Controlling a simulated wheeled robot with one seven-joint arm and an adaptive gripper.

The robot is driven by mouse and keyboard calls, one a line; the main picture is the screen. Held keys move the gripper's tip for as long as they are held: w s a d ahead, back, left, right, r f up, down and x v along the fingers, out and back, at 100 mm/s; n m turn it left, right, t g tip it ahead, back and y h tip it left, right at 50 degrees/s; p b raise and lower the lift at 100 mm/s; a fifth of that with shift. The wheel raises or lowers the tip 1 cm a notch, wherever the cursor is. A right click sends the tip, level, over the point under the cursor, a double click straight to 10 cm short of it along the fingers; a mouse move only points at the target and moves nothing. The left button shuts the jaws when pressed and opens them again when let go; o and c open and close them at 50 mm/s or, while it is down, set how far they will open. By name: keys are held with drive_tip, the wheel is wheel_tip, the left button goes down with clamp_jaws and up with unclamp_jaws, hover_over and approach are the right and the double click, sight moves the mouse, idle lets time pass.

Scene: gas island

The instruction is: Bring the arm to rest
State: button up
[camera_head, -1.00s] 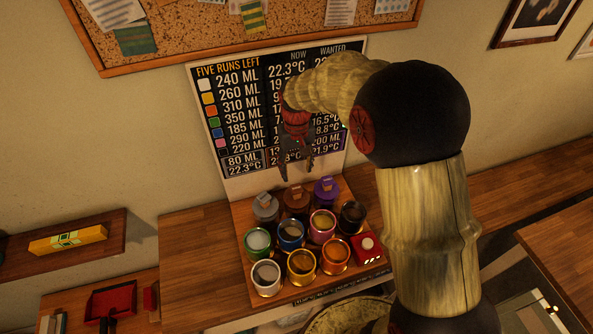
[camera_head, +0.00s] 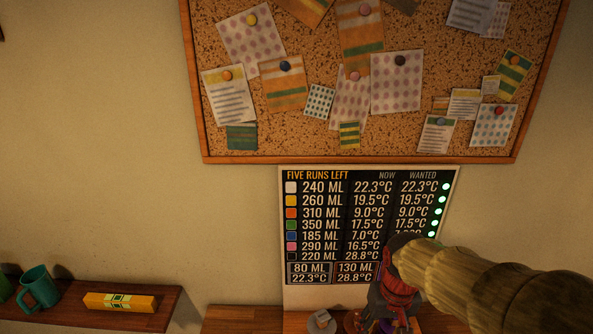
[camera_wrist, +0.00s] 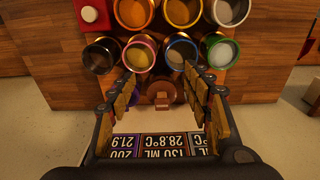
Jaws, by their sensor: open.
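My gripper (camera_head: 388,300) hangs in front of the lower right of the display board (camera_head: 300,295) in the head view, with my arm coming in from the right. In the wrist view my gripper (camera_wrist: 160,75) is open, with nothing between its fingers. Past its fingertips stand several metal-rimmed cups of coloured liquid, among them a pink-rimmed cup (camera_wrist: 139,54) and a blue-rimmed cup (camera_wrist: 181,53). A brown lidded container (camera_wrist: 162,93) shows between the fingers, apart from them. My arm covers the lowest right rows of the board.
A cork board (camera_head: 420,150) with pinned papers hangs above the display. A wall shelf (camera_head: 110,317) at lower left holds a yellow box (camera_head: 120,302) and a green mug (camera_head: 39,288). The cups stand on a wooden stand (camera_wrist: 150,90). A red box with a white button (camera_wrist: 90,14) is beside them.

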drive_tip(key=s+r+t+b, duration=0.1)
drive_tip(key=s+t+b, duration=0.3)
drive_tip(key=s+b, duration=0.5)
drive_tip(key=s, duration=0.2)
drive_tip(key=shift+s+r+t, duration=0.2)
drive_tip(key=shift+s+t, duration=0.2)
idle(2.9)
